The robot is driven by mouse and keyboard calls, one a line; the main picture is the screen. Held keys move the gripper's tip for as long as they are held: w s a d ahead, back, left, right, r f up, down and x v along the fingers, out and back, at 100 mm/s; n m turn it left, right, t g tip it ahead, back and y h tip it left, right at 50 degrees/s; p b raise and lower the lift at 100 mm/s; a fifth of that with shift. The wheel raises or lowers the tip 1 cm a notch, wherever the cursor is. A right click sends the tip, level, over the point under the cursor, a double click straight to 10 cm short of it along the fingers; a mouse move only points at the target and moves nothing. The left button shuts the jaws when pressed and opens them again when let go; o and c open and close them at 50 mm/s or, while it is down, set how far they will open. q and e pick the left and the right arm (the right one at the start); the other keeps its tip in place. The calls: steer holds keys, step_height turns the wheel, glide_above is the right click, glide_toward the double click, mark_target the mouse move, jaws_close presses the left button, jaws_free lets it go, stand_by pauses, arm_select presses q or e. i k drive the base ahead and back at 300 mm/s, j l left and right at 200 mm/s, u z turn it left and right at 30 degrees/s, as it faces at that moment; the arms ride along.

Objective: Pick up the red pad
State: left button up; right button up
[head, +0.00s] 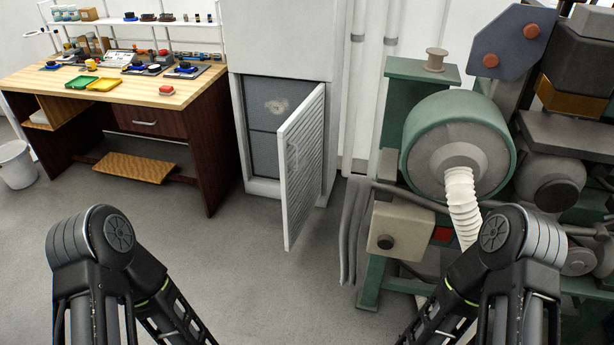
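A small red pad (166,90) with a paler lower edge lies on the wooden tabletop of the desk (135,98), near its front right part. Nothing covers it. Both of my arms show low in the head view, on the left and on the right, well short of the desk. Their grippers are out of the picture, so I cannot see their fingers.
Green machinery (455,140) fills the right. A white bin (17,165) stands far left. The floor before the desk is clear.

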mark_target(166, 90)
steer(key=i+j+z, duration=0.1)
steer(key=i+j, duration=0.6)
steer(key=i+j+z, duration=0.15)
steer(key=i+j, duration=0.55)
steer(key=j, duration=0.2)
steer(key=i+j+z, duration=0.15)
steer(key=i+j, duration=0.5)
steer(key=j, duration=0.25)
steer(key=i+j+z, duration=0.15)
steer(key=i+j, duration=0.15)
steer(key=j, duration=0.15)
